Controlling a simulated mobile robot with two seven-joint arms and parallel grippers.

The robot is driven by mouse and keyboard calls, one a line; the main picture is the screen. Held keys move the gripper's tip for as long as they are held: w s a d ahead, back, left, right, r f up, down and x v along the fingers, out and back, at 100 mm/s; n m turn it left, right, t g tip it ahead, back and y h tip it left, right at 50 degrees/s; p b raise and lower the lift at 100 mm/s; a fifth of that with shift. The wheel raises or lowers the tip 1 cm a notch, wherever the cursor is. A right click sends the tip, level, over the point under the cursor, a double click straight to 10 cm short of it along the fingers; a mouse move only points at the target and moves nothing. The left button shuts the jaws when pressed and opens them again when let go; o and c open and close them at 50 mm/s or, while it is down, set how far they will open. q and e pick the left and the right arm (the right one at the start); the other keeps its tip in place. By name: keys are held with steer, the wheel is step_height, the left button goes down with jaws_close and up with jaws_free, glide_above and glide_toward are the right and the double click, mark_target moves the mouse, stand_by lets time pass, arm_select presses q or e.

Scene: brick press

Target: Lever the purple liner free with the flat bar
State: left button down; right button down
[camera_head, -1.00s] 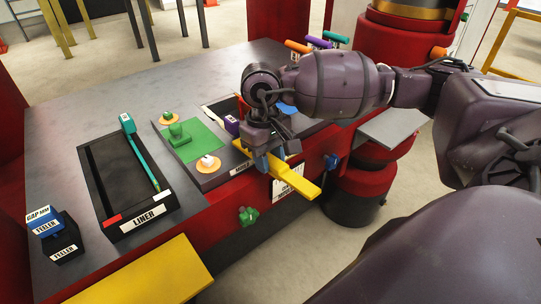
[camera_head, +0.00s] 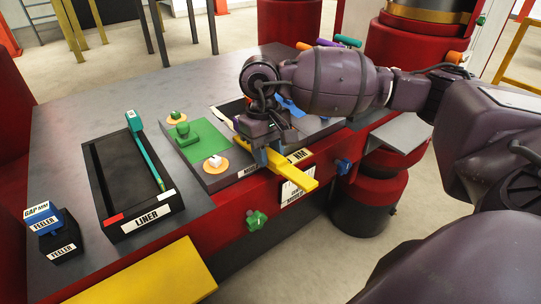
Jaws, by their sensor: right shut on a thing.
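My right gripper (camera_head: 268,158) is shut on the yellow flat bar (camera_head: 298,178). The bar's near end sticks out past the bench's front edge, and its far end reaches over the dark press plate. The purple liner does not show clearly; my right gripper and wrist cover that part of the plate. The black tray labelled LINER (camera_head: 146,222) stands on the bench to the left, with a teal tool (camera_head: 147,153) lying along its right side. My left gripper is not in view.
A green pad (camera_head: 203,142) with a green knobbed piece lies left of my gripper. Blue and black feeler blocks (camera_head: 54,238) stand at the bench's left front. Orange, purple and green handles are at the back. A yellow panel (camera_head: 160,275) is in front. The bench's back left is clear.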

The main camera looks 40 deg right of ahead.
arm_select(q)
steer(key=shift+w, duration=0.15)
arm_select(e)
steer(key=shift+w, duration=0.1)
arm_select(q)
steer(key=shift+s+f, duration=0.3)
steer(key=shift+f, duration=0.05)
arm_select(e)
steer(key=shift+w+r, duration=0.1)
steer(key=shift+r, duration=0.2)
arm_select(q)
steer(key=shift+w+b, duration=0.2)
steer(key=shift+b, duration=0.1)
arm_select(e)
steer(key=shift+w+r+g, duration=0.1)
steer(key=shift+r+g, duration=0.15)
steer(key=shift+g, duration=0.15)
stand_by(0.3)
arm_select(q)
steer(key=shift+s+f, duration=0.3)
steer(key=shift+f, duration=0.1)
arm_select(e)
steer(key=shift+w+r, duration=0.1)
steer(key=shift+r, duration=0.15)
